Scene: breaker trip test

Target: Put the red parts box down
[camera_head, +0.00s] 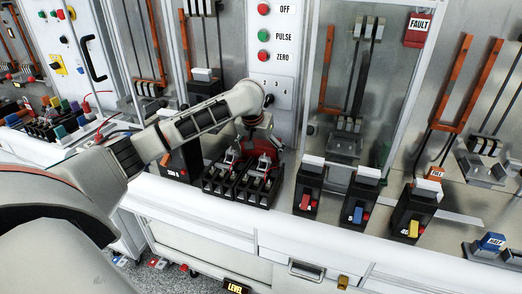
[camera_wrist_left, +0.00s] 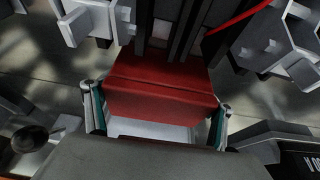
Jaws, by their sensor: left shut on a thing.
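In the left wrist view the red box (camera_wrist_left: 160,82) fills the middle. My left gripper (camera_head: 258,130) comes down from above. In the left wrist view its fingers (camera_wrist_left: 157,108) stand at the box's two sides, shut on it. I cannot tell whether the box touches the bench. My right gripper is in neither view.
Black breakers with red, blue and yellow (camera_head: 412,224) levers stand to the right along the bench. A black unit (camera_head: 180,160) stands left. Behind rise a panel with OFF, PULSE and ZERO buttons (camera_head: 275,45) and a red FAULT box (camera_head: 417,30). A grey strip of bench front is bare.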

